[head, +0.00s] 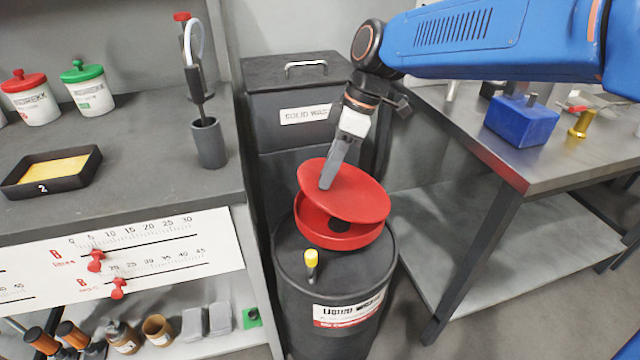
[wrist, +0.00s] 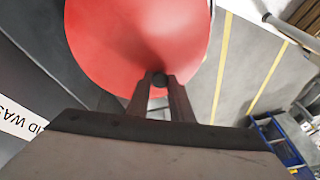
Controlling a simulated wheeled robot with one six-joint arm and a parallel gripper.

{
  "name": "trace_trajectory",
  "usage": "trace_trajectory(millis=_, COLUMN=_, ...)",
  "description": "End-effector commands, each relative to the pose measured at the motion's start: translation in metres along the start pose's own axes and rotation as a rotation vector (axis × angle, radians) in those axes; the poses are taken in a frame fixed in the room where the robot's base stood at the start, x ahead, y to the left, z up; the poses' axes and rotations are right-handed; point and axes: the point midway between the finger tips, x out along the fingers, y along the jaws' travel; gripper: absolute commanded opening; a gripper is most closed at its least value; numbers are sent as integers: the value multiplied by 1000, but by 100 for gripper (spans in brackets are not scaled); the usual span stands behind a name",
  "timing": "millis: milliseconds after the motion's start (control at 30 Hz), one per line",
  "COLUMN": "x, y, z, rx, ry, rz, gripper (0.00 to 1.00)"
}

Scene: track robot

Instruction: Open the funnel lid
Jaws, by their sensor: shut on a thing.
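The red funnel lid (head: 355,196) is tilted up over the red funnel (head: 350,238), with a gap at the front and right through which the dark inside shows. The funnel sits on top of the black liquid waste drum (head: 340,280). My gripper (head: 326,184) reaches down from above to the left part of the lid. In the wrist view my gripper (wrist: 160,84) is shut on a small dark round knob (wrist: 160,79) at the edge of the red lid (wrist: 135,40). The knob is hidden in the head view.
A black solid waste bin (head: 290,90) stands right behind the drum. A grey bench (head: 120,180) is close on the left, and a metal table (head: 480,150) is on the right. A yellow-capped piece (head: 311,262) stands up from the drum top in front of the funnel.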

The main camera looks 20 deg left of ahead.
Motion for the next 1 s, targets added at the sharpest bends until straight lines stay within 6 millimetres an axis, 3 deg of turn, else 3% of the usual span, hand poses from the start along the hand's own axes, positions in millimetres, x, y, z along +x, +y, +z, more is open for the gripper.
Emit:
trace_trajectory(millis=500, x=-69, y=16, z=36, rx=6, ry=368, rz=-148, gripper=0)
trace_trajectory(millis=1000, x=-104, y=30, z=71, rx=3, ry=618, rz=-254, gripper=0)
